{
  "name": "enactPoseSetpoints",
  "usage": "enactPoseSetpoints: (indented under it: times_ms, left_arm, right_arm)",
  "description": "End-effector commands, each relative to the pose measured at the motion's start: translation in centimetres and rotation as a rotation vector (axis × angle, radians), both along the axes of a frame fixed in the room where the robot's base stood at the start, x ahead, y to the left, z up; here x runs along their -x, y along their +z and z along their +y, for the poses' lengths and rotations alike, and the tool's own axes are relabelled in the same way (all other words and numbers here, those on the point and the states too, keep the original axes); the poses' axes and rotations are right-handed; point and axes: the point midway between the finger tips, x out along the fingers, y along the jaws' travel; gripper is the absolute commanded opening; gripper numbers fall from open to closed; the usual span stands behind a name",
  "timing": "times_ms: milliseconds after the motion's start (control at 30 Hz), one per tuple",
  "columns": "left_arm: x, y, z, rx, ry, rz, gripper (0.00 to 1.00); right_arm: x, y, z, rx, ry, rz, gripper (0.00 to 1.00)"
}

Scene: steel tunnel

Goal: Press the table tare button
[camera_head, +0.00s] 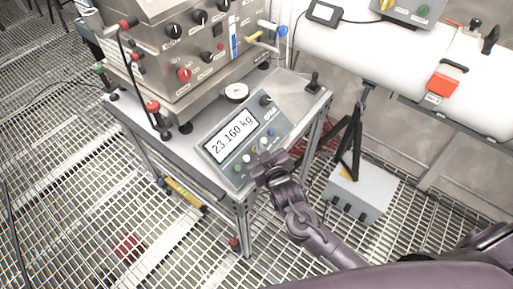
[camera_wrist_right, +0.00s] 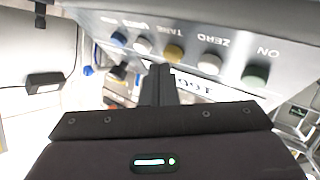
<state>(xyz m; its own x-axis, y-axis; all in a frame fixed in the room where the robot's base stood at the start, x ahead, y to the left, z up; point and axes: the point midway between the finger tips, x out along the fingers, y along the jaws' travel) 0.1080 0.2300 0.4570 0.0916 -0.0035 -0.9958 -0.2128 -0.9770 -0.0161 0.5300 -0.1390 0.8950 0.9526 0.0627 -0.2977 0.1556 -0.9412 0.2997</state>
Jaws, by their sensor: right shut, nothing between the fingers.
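The table scale's grey panel (camera_head: 222,133) stands on the steel table and its display (camera_head: 232,135) reads 23.160 kg. A row of coloured buttons lies along the panel's lower right side. The yellow button (camera_wrist_right: 174,53) is in the middle of the row in the wrist view, by the TARE label, between two white buttons. My right gripper (camera_head: 263,159) is shut and empty, right at the button row. In the wrist view its fingertips (camera_wrist_right: 160,68) are beside the yellow button; I cannot tell whether they touch it. My left gripper is not in view.
A steel control box (camera_head: 185,50) with knobs stands on the table (camera_head: 294,84) behind the panel. A small black-knobbed post (camera_head: 313,82) is at the table's right corner. A grey box (camera_head: 362,192) with a stand is right of the table. The floor is metal grating.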

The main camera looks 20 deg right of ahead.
Motion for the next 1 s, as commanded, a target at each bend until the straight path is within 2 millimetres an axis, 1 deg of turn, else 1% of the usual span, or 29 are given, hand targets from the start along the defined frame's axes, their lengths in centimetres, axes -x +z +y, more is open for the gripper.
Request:
enactPoseSetpoints:
  times_ms: [533, 800, 1000]
  left_arm:
    - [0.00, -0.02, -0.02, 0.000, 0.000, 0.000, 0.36]
    - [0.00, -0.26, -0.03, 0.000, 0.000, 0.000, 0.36]
    - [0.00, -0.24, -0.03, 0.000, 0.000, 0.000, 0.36]
  right_arm:
    - [-0.02, -0.03, 0.01, 0.000, 0.000, 0.000, 0.00]
    - [-0.38, -0.72, 0.30, 0.000, 0.000, 0.000, 0.00]
    - [-0.40, -0.74, 0.33, 0.000, 0.000, 0.000, 0.00]
